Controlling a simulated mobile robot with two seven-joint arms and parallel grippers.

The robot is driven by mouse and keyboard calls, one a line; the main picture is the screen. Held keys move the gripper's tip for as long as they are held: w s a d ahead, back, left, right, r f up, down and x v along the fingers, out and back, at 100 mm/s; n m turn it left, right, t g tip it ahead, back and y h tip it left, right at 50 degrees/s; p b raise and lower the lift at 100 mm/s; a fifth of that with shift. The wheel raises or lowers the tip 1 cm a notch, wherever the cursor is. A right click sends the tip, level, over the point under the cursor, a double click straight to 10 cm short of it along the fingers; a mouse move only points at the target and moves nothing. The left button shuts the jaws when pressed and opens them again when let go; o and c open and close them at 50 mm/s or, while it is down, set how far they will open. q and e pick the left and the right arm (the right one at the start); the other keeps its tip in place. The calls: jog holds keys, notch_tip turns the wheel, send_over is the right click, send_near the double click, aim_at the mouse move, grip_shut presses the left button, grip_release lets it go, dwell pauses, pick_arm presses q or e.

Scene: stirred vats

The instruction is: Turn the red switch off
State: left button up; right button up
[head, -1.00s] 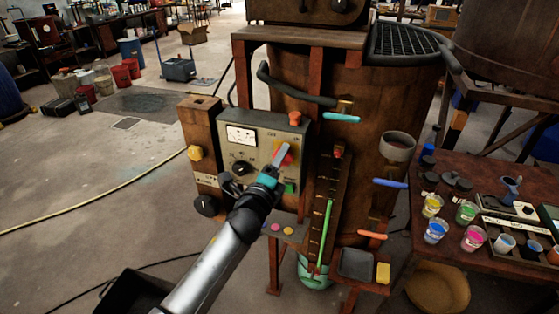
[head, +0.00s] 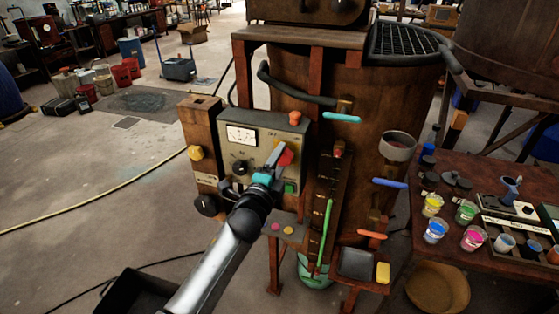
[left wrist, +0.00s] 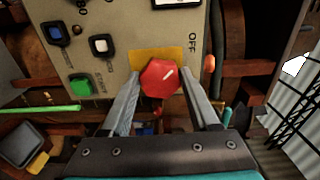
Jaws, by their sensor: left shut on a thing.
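The red switch (head: 286,157) is a red knob on the front of the grey control panel (head: 222,154), on the vat's left side. In the left wrist view the red switch (left wrist: 159,78) sits on a yellow plate, with the word OFF on the panel near it. My left gripper (head: 279,152) is at the panel, and its fingers (left wrist: 162,86) lie on either side of the red knob, shut on it. The gripper partly hides the knob in the head view. My right gripper is in neither view.
A green button (left wrist: 79,86) and a white button (left wrist: 102,45) are close beside the knob. A table with paint cups (head: 432,205) stands at the right.

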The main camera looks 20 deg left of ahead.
pick_arm(q)
jog(key=o, duration=1.4)
jog(key=s, duration=1.5)
jog(key=shift+s+a+b, duration=0.15)
jog(key=shift+a+b, duration=0.1)
jog(key=shift+b, duration=0.15)
jog(key=shift+f, duration=0.1)
jog(key=s+f+n+g+b, duration=0.3)
jog(key=s+f, duration=0.1)
jog(key=f, duration=0.9)
jog(key=s+f+n+g+b, duration=0.2)
jog(key=s+f+g, duration=0.1)
jog(key=f, duration=1.1)
jog(key=s+f+n+g+b, duration=0.3)
jog(key=s+f, duration=0.1)
jog(key=f, duration=0.9)
jog(key=s+f+n+g+b, duration=0.2)
jog(key=s+f, duration=0.6)
jog(key=s, duration=0.1)
jog(key=s+f+n+g+b, duration=0.2)
jog(key=s+f+n+g, duration=0.1)
jog(key=s+f, duration=0.5)
jog(key=s+a+f+n+g+b, duration=0.1)
jog(key=s+f+n+g+b, duration=0.1)
jog(key=s+f, duration=0.6)
jog(key=shift+s+n+g+y+b, duration=0.3)
jog(key=shift+s+n+g+b, duration=0.15)
jog(key=shift+s, duration=1.1)
